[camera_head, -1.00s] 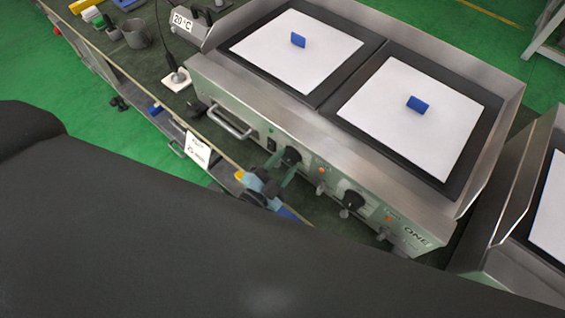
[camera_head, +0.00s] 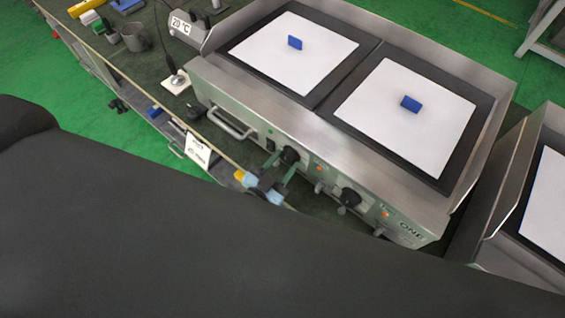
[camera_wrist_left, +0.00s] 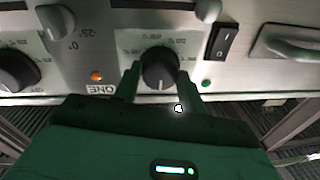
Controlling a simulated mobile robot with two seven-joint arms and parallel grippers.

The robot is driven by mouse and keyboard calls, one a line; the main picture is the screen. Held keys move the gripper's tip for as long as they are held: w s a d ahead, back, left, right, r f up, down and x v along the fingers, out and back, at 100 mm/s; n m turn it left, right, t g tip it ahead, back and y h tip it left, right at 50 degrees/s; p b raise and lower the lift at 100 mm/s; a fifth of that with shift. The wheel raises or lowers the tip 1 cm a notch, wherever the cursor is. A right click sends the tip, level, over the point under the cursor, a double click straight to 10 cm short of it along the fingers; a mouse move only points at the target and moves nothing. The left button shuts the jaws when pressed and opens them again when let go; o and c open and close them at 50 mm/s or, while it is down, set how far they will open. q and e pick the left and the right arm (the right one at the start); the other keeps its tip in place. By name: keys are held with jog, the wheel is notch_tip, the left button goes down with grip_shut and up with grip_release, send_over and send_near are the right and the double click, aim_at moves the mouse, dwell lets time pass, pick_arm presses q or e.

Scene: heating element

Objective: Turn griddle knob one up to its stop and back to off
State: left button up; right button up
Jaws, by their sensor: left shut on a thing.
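The griddle (camera_head: 405,212) is a steel unit with two black knobs on its front panel. My left gripper (camera_head: 281,166) is at the panel, its green fingers on either side of the left black knob (camera_head: 290,155). The left wrist view, which is upside down, shows this knob (camera_wrist_left: 160,68) shut between the two fingers (camera_wrist_left: 160,74), with a pale mark on its lower edge. The other knob (camera_head: 350,196) is free and also shows in the left wrist view (camera_wrist_left: 16,71). My right gripper is not in view.
Two dark plates with white sheets and blue blocks (camera_head: 295,42) (camera_head: 411,104) top the griddle. A black switch (camera_wrist_left: 222,41) and a handle (camera_wrist_left: 288,46) are beside the held knob. A second steel unit (camera_head: 520,240) stands at right. My dark arm hides the lower left.

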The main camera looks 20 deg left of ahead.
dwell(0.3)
pick_arm(q)
jog(key=o, duration=1)
jog(key=v, duration=0.8)
